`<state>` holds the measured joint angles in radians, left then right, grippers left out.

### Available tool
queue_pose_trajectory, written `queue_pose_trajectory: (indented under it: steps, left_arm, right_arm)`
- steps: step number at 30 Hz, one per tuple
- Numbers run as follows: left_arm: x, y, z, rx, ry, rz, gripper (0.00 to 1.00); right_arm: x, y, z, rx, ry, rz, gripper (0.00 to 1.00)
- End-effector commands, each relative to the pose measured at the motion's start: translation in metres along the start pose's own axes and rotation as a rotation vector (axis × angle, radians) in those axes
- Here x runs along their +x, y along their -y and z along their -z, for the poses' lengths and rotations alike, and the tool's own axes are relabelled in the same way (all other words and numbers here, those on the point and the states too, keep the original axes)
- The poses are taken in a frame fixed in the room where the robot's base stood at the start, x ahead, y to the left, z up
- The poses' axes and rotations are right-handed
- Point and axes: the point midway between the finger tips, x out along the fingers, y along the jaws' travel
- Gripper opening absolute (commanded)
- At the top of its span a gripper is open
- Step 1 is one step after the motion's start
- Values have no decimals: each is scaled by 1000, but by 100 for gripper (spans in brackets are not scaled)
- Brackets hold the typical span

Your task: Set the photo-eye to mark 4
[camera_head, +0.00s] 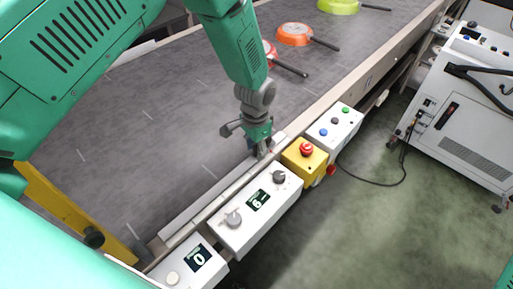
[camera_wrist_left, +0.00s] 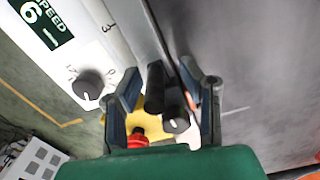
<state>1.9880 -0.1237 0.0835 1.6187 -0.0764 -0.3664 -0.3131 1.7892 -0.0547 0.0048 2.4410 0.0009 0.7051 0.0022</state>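My left gripper (camera_head: 262,150) is low over the conveyor's near rail, pointing down. In the left wrist view its fingers (camera_wrist_left: 163,80) stand apart on both sides of two dark, upright cylinders (camera_wrist_left: 174,108). These look like the photo-eye, but I cannot be sure. Whether the fingers touch them is unclear. The gripper hides this spot in the head view. A numeral 3 shows on the white surface in the left wrist view; a mark 4 is not readable. My right gripper is out of view.
Beside the rail stand a white box (camera_head: 237,238) with knobs and a display reading 6, a yellow box (camera_head: 296,168) with a red button, and a white button box (camera_head: 347,131).

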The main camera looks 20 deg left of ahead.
Motion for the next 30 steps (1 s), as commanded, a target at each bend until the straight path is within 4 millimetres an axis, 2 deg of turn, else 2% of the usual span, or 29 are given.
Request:
queue_pose_trajectory:
  steps: [5,8,15,21,24,30]
  left_arm:
    - [-7,0,1,0,-2,1,34]
    - [-22,0,2,0,-4,1,34]
    - [-73,2,2,0,-4,1,34]
    - [-105,2,2,0,0,-2,34]
    - [-114,2,2,0,1,-2,34]
    - [-118,2,1,0,3,-2,34]
  right_arm:
    - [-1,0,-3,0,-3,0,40]
    - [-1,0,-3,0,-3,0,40]
    - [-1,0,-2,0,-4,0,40]
    - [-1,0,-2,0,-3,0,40]
    - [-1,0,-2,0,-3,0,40]
    - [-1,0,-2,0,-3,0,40]
